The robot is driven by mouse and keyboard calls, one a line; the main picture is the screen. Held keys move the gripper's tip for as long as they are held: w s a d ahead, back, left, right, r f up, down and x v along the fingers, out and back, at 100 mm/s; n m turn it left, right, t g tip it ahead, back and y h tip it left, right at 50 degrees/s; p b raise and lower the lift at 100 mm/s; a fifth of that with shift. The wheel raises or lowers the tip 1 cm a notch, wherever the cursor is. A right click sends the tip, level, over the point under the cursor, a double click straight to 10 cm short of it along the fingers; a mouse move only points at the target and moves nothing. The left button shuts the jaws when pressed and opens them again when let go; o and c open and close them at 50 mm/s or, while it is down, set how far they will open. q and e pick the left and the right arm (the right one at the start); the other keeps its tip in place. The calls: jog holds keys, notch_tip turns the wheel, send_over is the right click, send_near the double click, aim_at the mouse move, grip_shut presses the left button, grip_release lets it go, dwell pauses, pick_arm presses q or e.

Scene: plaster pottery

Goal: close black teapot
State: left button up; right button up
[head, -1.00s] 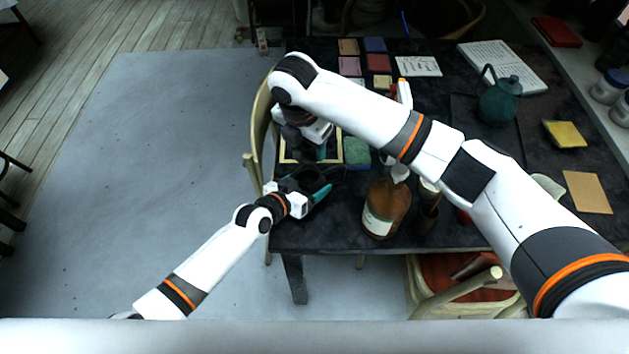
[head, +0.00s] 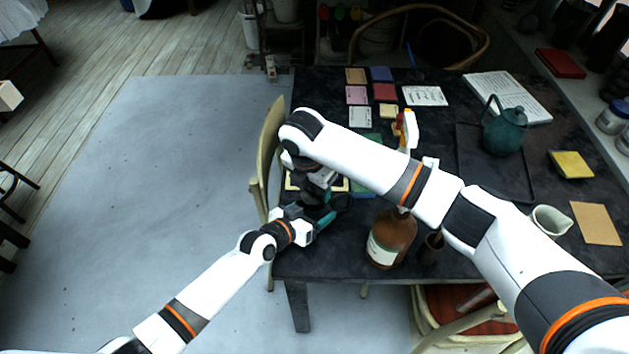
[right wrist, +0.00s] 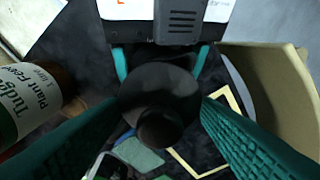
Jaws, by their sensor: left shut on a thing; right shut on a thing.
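The black teapot (head: 313,213) is at the left end of the dark table, mostly hidden by my arms and grippers. My left gripper (head: 326,220) is shut on it from the near side; its teal fingers also show beside the dark shape in the right wrist view (right wrist: 160,62). My right gripper (right wrist: 160,110) points down over the teapot, shut on a dark round piece with a knob (right wrist: 158,128), which looks like the lid. Whether the lid touches the pot's rim cannot be told. In the head view the right fingers are mostly hidden under my right arm.
A brown labelled bottle (head: 391,240) stands close to the right, with a small dark brown vessel (head: 431,248) beside it. A chair (head: 268,150) is against the table's left edge. A teal teapot (head: 505,132) and a white jug (head: 551,221) stand farther right.

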aim_at(313, 193)
jog(key=shift+f, duration=0.15)
dwell(0.4)
jog(key=shift+f, duration=0.8)
jog(key=shift+f, duration=0.7)
jog(key=o, duration=1.1)
jog(key=shift+r, duration=0.1)
jog(key=r, duration=0.4)
jog(key=s+r, duration=0.1)
jog(key=r, duration=0.2)
jog(key=a+r, duration=0.1)
jog(key=r, duration=0.3)
jog(key=shift+s+a+r, duration=0.1)
jog(key=shift+s+r, duration=0.15)
jog(key=shift+r, duration=0.1)
